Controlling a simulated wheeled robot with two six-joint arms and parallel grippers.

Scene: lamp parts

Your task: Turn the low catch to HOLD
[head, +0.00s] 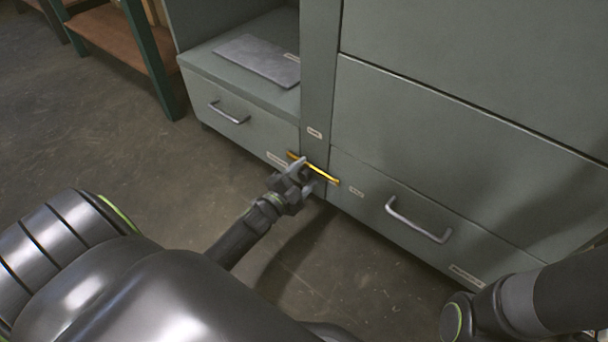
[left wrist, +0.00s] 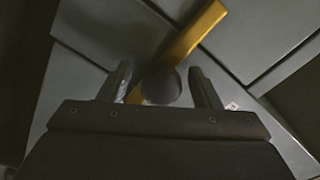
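The low catch is a yellow bar (head: 325,175) on the narrow grey post between the two low drawers. It slants from upper left to lower right in the head view, its ends reaching toward both drawers. My left gripper (head: 305,176) is in front of its middle and hides part of it. In the left wrist view the yellow bar (left wrist: 195,38) runs up to the right behind a dark round knob (left wrist: 161,85). The knob sits between the open fingers, with a gap on each side. My right gripper is out of view.
A small label (head: 315,132) is above the catch and another (head: 356,191) is to its right; I cannot read them. The left drawer (head: 234,120) and right drawer (head: 400,215) look closed, with metal handles. The floor in front is clear.

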